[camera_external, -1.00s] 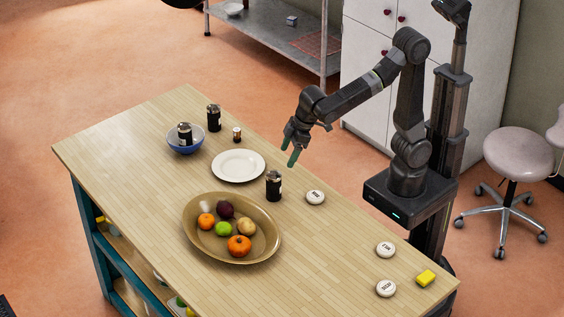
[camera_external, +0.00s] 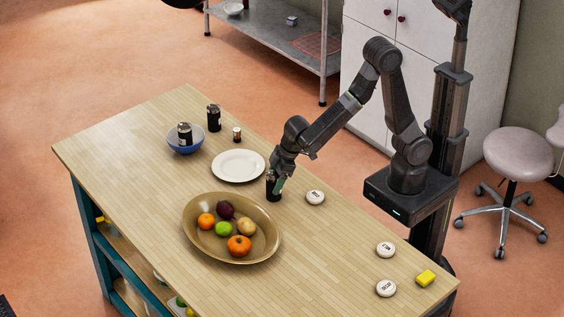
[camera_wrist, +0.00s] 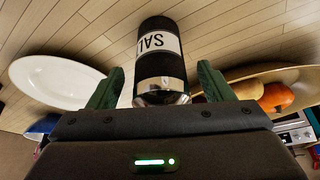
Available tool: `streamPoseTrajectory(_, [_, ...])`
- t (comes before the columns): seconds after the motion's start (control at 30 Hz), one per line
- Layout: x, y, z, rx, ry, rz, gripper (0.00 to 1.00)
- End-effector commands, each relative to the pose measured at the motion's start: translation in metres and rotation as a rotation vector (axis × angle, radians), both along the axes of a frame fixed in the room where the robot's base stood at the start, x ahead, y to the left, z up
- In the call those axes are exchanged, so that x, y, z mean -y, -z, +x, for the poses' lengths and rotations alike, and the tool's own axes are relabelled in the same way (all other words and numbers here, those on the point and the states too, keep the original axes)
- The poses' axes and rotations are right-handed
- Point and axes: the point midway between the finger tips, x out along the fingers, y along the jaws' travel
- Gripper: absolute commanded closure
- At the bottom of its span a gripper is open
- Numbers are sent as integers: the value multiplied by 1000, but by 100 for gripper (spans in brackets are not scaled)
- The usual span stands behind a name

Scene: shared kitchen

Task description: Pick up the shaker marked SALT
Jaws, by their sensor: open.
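The shaker with a white label reading "SAL", the rest of the word out of sight, is black with a metal top (camera_wrist: 160,62). It stands on the table between the plate and the fruit bowl, and in the external view the shaker (camera_external: 270,188) is partly hidden by my gripper (camera_external: 277,177). In the wrist view my gripper (camera_wrist: 160,90) is open, with one green finger on each side of the shaker. I cannot tell whether either finger touches it.
A white plate (camera_external: 238,153) and a bowl (camera_external: 190,232) of fruit flank the shaker. A round white lid-like piece (camera_external: 315,197) lies close by on the right. Another dark shaker (camera_external: 214,118), a small bottle (camera_external: 237,134) and a blue bowl (camera_external: 174,146) holding a dark shaker (camera_external: 185,131) stand farther back.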

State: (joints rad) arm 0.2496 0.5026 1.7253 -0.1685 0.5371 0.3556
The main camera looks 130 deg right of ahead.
Motion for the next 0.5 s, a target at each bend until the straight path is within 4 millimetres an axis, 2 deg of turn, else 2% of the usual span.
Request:
streamPoseTrajectory(0.13, [2,12,4,-1,-1,0,26])
streamPoseTrajectory(0.4, [2,14,5,1,-1,0,26])
streamPoseTrajectory(0.43, [2,14,5,1,-1,0,28])
streamPoseTrajectory(0.5, [2,14,5,1,-1,0,42])
